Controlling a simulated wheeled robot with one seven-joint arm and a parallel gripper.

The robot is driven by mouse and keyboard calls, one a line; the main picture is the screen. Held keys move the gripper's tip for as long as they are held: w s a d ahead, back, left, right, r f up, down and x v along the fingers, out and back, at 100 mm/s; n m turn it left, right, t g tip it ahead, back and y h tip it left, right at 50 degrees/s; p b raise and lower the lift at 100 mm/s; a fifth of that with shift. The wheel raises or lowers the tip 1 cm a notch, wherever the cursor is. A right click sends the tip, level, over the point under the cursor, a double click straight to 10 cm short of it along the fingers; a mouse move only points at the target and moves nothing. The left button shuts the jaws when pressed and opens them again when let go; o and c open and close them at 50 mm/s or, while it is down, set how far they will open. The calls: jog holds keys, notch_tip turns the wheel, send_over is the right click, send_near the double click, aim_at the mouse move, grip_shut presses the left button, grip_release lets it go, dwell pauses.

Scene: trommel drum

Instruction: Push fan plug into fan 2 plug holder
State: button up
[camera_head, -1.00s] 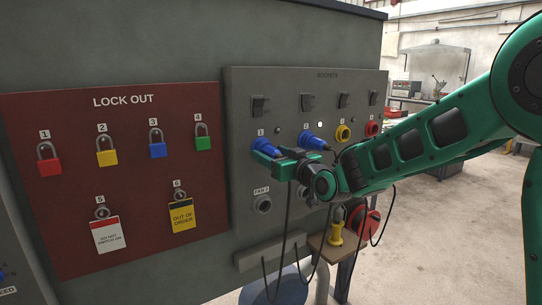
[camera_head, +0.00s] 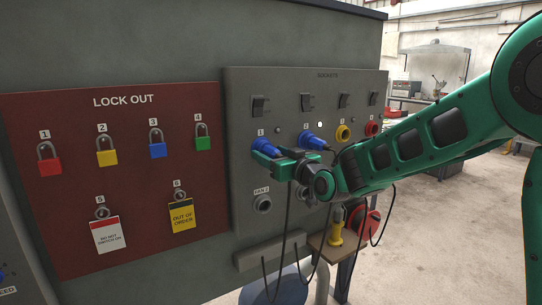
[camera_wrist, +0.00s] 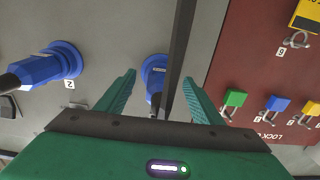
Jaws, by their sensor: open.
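A blue plug (camera_head: 265,144) sits in socket 1 on the grey sockets panel, with its switch above. My gripper (camera_head: 268,157) is open at this plug. In the wrist view the blue plug (camera_wrist: 155,72) lies between my two spread fingers (camera_wrist: 159,80), with gaps on both sides. The round grey holder labelled FAN 2 (camera_head: 262,204) is below socket 1 and looks empty. Part of the lower row is hidden behind my gripper and wrist. I cannot tell which blue plug is the fan plug.
A second blue plug (camera_head: 312,141) is in socket 2, close to my gripper; it also shows in the wrist view (camera_wrist: 50,66). Yellow (camera_head: 343,133) and red (camera_head: 371,128) sockets are farther right. Cables hang below my gripper. The red lock-out board (camera_head: 110,180) with padlocks is left.

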dwell(0.3)
jog(key=c, duration=1.4)
jog(key=shift+v, duration=3)
jog(key=shift+v, duration=2.55)
jog(key=shift+a, duration=0.1)
